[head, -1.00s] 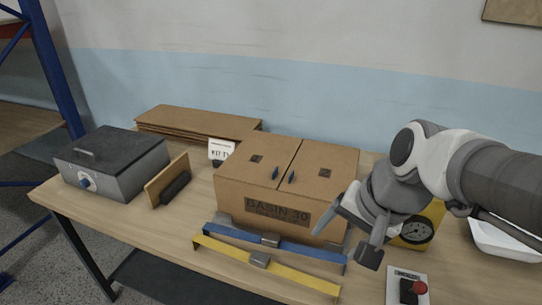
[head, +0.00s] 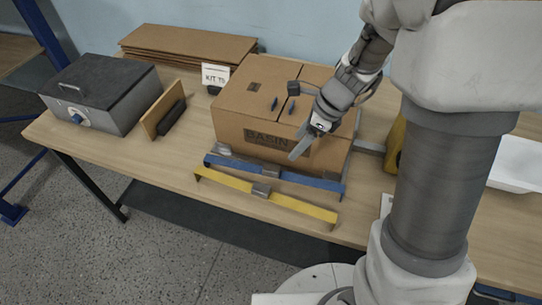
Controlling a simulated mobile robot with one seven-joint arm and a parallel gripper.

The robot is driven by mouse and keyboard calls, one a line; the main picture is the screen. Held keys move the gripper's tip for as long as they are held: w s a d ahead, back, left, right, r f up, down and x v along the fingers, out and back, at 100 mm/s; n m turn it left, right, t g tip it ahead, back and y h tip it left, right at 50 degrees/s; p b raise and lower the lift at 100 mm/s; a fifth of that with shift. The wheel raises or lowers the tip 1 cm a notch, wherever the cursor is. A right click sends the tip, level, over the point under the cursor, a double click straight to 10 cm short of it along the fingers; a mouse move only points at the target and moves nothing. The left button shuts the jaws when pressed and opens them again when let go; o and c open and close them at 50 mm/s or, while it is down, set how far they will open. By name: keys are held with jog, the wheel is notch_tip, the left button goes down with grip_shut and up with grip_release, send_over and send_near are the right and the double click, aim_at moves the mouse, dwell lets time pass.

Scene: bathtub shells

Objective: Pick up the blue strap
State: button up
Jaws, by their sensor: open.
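The blue strap (head: 303,178) lies along the table in front of the cardboard box, a flat band with a grey buckle (head: 268,172) near its middle. A yellow strap (head: 299,208) with a similar buckle lies parallel, nearer the table's front edge. My gripper (head: 297,122) is open and empty, in front of the right part of the box's front face in the picture and above the blue strap, apart from it. One finger points down-left across the box's printed label; the other reaches over the box top.
The cardboard box (head: 235,127) stands directly behind the blue strap. A grey metal case (head: 105,98), a wooden block with a dark handle (head: 163,112), flat cardboard sheets (head: 185,45) and a small sign (head: 215,75) are to the left. A white basin (head: 516,165) is at the right.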

jog(key=b, duration=0.2)
send_over(273, 168)
jog(key=s+d, duration=0.1)
jog(key=d, duration=0.2)
notch_tip(273, 168, down, 8)
jog(key=shift+s+f, duration=0.1)
jog(key=shift+s, duration=0.05)
jog(key=shift+w+a+b+x, duration=0.1)
jog(key=shift+w+x, duration=0.05)
jog(key=shift+x, duration=0.8)
jog(key=shift+w+a+b+x, duration=0.1)
jog(key=shift+a+b+x, duration=0.05)
jog(key=shift+x, duration=0.85)
jog(key=shift+w+a+b+x, duration=0.1)
jog(key=shift+w+x, duration=0.05)
jog(key=shift+x, duration=0.8)
jog(key=shift+r, duration=0.25)
grip_shut()
